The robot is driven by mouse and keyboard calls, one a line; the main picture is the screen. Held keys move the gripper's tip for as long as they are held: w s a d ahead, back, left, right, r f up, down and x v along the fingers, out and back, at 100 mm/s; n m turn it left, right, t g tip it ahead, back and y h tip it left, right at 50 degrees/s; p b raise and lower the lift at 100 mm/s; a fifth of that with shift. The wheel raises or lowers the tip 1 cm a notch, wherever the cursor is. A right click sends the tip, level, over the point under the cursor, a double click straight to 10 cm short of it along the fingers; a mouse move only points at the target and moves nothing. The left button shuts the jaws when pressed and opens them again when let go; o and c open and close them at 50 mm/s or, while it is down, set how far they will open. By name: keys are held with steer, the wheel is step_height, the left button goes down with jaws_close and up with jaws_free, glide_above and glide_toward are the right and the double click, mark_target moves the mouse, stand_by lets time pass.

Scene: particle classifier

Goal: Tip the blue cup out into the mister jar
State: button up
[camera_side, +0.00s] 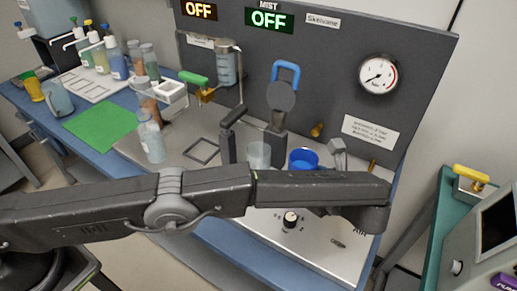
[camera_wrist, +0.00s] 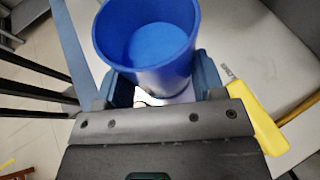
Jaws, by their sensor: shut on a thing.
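The blue cup (camera_side: 303,158) shows in the side view just above the wrist end of my arm, over the metal deck and roughly upright. In the wrist view my gripper (camera_wrist: 163,92) is shut on the blue cup (camera_wrist: 150,45), with a dark blue finger on each side and its open mouth facing up. Its inside looks blue; I cannot tell what it holds. A clear jar (camera_side: 258,155), likely the mister jar, stands just left of the cup between dark posts, apart from it. My arm hides the gripper fingers in the side view.
The upright panel (camera_side: 330,70) with a gauge (camera_side: 377,75) and a blue-handled lever (camera_side: 285,72) rises behind. A bottle (camera_side: 151,140) stands left of the jar. A green mat (camera_side: 104,124) lies farther left. A knob (camera_side: 290,218) is in front of my arm.

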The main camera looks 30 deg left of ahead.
mark_target(291, 158)
steer(key=shift+r, duration=0.15)
steer(key=shift+w+a+r+n+g+h, duration=0.15)
steer(key=shift+a+r+h, duration=0.15)
steer(key=shift+h, duration=0.3)
steer(key=shift+s+a+r+n+g+h, duration=0.1)
steer(key=shift+a+r+h, duration=0.25)
steer(key=shift+h, duration=0.25)
steer(key=shift+w+a+r+n+g+h, duration=0.15)
steer(key=shift+a+r+h, duration=0.15)
steer(key=shift+h, duration=0.3)
steer(key=shift+s+a+r+n+h, duration=0.1)
steer(key=shift+a+r+n+h, duration=0.05)
steer(key=shift+a+r+h, duration=0.45)
steer(key=shift+a+r+n+h, duration=0.15)
steer(key=shift+a+r+h, duration=0.2)
steer(key=shift+h, duration=0.45)
steer(key=shift+a+r+h, duration=0.1)
steer(key=shift+a+h, duration=0.2)
steer(key=shift+a, duration=0.05)
steer(key=shift+a+r+n+g+h, duration=0.15)
steer(key=shift+r+n+h, duration=0.1)
steer(key=shift+r+h, duration=0.55)
steer(key=shift+a+r+n+g+h, duration=0.2)
steer(key=shift+r+h, duration=0.25)
steer(key=shift+h, duration=0.65)
